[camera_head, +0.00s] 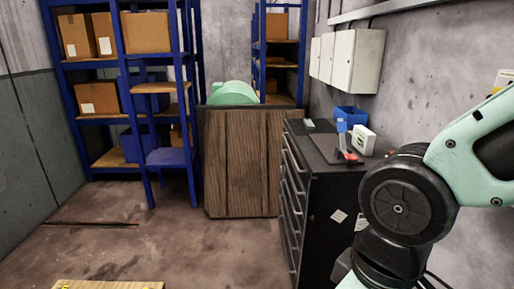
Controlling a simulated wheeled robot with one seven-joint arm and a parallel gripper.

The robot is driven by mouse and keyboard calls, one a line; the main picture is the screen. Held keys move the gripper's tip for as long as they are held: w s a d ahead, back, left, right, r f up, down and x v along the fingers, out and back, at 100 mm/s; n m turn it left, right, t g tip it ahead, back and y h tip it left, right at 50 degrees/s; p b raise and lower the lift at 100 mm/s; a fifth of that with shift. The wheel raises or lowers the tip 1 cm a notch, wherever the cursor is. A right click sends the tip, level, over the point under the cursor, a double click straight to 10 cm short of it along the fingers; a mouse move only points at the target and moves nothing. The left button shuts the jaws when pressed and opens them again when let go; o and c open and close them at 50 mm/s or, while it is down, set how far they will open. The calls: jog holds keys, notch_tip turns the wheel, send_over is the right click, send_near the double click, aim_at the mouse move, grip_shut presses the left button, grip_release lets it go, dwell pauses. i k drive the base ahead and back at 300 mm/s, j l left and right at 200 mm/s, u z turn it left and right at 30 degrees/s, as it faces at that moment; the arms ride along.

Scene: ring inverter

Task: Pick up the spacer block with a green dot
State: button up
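I cannot make out a spacer block with a green dot for certain. A small white block-like thing (363,139) with a small mark on its face stands on the dark drawer cabinet (335,205), but the mark is too small to read. A small pale green item (309,125) lies at the far left of the cabinet top. My gripper is out of view; only mint and black links of my arm show at the right, in front of the cabinet's right part.
A blue bin (350,116) and a red-and-grey tool-like thing (346,145) are on the cabinet. A wooden crate (240,165) with a mint green round thing (232,93) stands left of it. Blue shelves (190,100) hold boxes. A wooden surface (110,285) shows at the bottom.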

aim_at(309, 125)
jog(key=i+j+z, duration=0.25)
jog(key=i+j, duration=0.2)
jog(key=i+j+z, duration=0.3)
jog(key=j, duration=0.3)
jog(key=i, duration=0.1)
